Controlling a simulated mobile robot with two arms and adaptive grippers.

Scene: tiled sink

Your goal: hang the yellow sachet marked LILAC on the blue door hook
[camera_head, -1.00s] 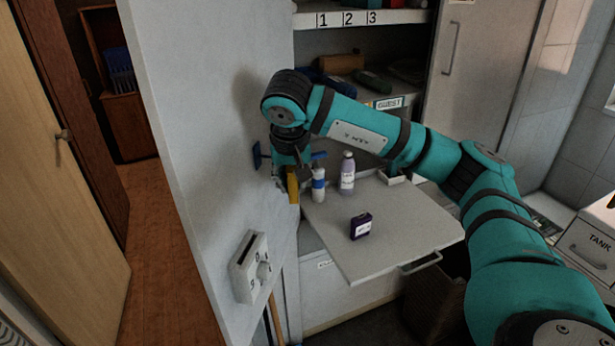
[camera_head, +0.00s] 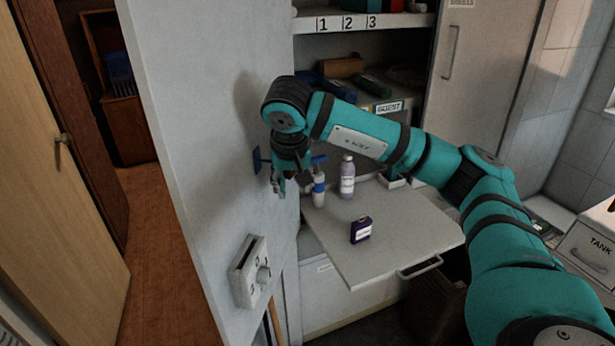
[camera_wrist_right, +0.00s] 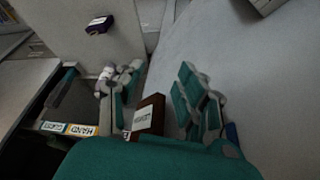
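The blue door hook (camera_head: 257,160) is on the pale grey door face, just left of my right gripper (camera_head: 279,186). A bit of blue beside the right finger in the wrist view (camera_wrist_right: 232,133) appears to be this hook. In the wrist view, the fingers of my right gripper (camera_wrist_right: 158,98) are spread apart, with no yellow sachet between them. The yellow sachet does not show in either current view; I cannot tell whether it is hidden or has dropped. My left gripper is not in view.
A fold-out board (camera_head: 400,232) right of the door carries a dark purple box (camera_head: 361,230), a lilac bottle (camera_head: 347,178) and a white-and-blue spray bottle (camera_head: 318,188). A white dial box (camera_head: 250,272) sticks out of the door below the gripper.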

